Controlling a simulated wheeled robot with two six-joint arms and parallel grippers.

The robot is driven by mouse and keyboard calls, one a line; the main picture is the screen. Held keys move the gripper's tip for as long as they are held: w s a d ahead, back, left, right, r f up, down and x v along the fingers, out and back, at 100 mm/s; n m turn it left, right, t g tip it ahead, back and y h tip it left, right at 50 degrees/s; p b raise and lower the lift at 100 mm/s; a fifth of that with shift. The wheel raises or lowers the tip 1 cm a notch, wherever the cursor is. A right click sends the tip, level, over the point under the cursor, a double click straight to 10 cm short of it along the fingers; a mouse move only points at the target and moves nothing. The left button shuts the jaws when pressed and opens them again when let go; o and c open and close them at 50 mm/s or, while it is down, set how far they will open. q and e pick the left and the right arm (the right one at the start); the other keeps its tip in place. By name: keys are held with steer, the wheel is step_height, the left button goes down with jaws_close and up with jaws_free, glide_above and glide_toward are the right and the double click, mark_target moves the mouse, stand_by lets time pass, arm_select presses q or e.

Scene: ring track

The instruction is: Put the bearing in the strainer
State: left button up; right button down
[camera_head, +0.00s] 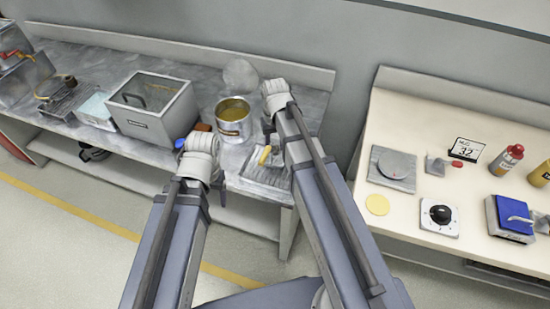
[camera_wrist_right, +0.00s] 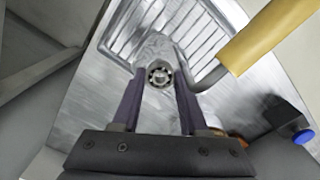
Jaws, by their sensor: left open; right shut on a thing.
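The bearing (camera_wrist_right: 160,76), a small metal ring with balls, sits between the fingertips of my right gripper (camera_wrist_right: 158,82), which is shut on it. The strainer's yellow handle (camera_wrist_right: 268,38) and bent metal rod show to its right in the right wrist view. The rod leads to a grey rounded part around the bearing, seemingly the strainer's bowl; I cannot tell whether they touch. In the head view the yellow handle (camera_head: 265,154) shows just left of my right arm, whose fingers are hidden. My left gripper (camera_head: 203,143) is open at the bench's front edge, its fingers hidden.
A pot (camera_head: 233,121) of yellowish liquid stands beside my right gripper. A grey box (camera_head: 152,108) stands left of it. A ribbed metal tray (camera_wrist_right: 180,28) lies below the handle. A blue-knobbed object (camera_wrist_right: 302,136) is nearby. A second table (camera_head: 425,175) is to the right.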

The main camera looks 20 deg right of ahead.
mark_target(275, 148)
steer(key=shift+f+b, duration=2.15)
steer(key=shift+b, duration=0.05)
steer(key=shift+f, duration=0.1)
steer(key=shift+f, duration=0.15)
steer(key=c, duration=0.7)
jaws_free()
steer(key=shift+r, duration=0.25)
step_height(275, 148, up, 12)
steer(key=p, duration=1.2)
